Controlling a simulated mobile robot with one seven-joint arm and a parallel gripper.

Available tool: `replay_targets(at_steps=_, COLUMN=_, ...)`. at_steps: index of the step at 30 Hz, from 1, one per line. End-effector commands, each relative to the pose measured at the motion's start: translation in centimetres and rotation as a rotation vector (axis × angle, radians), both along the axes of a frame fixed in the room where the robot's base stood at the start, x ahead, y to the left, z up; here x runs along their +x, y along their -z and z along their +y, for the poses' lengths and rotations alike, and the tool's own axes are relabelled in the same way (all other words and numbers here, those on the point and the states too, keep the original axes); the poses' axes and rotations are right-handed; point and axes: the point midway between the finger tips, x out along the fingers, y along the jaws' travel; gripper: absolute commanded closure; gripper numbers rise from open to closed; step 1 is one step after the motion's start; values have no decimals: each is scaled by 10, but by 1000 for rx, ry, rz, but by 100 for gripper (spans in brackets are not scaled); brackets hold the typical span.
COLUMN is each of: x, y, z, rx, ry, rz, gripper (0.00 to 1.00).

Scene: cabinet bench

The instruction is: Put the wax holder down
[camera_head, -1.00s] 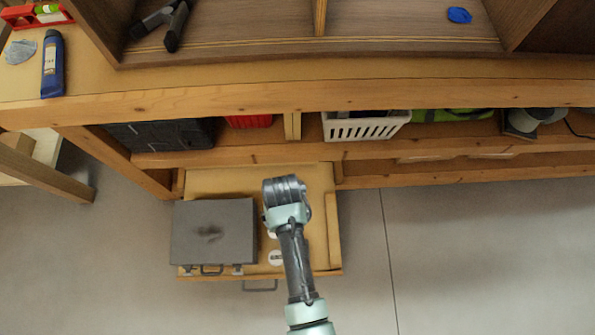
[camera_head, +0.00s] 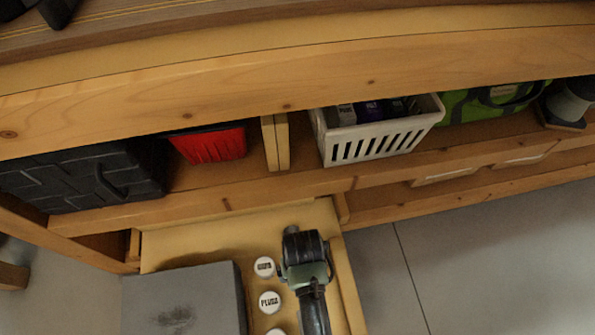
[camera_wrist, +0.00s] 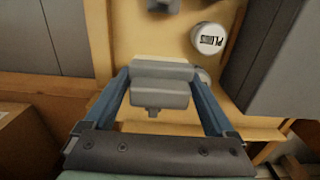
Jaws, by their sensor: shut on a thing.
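My gripper (camera_wrist: 160,78) is shut on a grey blocky thing, which I take to be the wax holder (camera_wrist: 160,94). It sits between the two blue fingers in the wrist view, over the pale wooden drawer (camera_wrist: 122,30). I cannot tell whether it touches the drawer floor. In the head view my arm hangs over the right part of the pulled-out drawer (camera_head: 190,237) and hides the fingers and the wax holder.
A grey metal case (camera_head: 185,300) fills the drawer's left part. White round labelled lids (camera_head: 269,302) lie between case and arm; one shows in the wrist view (camera_wrist: 209,40). The shelf above holds a white basket (camera_head: 375,140), red bin (camera_head: 210,146) and black box (camera_head: 85,180).

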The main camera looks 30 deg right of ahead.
Motion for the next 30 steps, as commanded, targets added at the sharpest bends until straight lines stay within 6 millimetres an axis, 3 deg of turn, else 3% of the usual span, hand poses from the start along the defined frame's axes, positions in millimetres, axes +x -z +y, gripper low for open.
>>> replay_targets(at_steps=1, x=-1, y=13, z=-2, rx=0, ry=5, rz=-1, gripper=55)
replay_targets(at_steps=8, x=-3, y=26, z=-4, rx=0, ry=12, rz=-1, gripper=55)
replay_targets(at_steps=17, x=-3, y=76, z=-4, rx=0, ry=11, rz=0, gripper=55)
replay_targets(at_steps=30, x=-2, y=119, z=-3, rx=-1, ry=11, rz=-1, gripper=55)
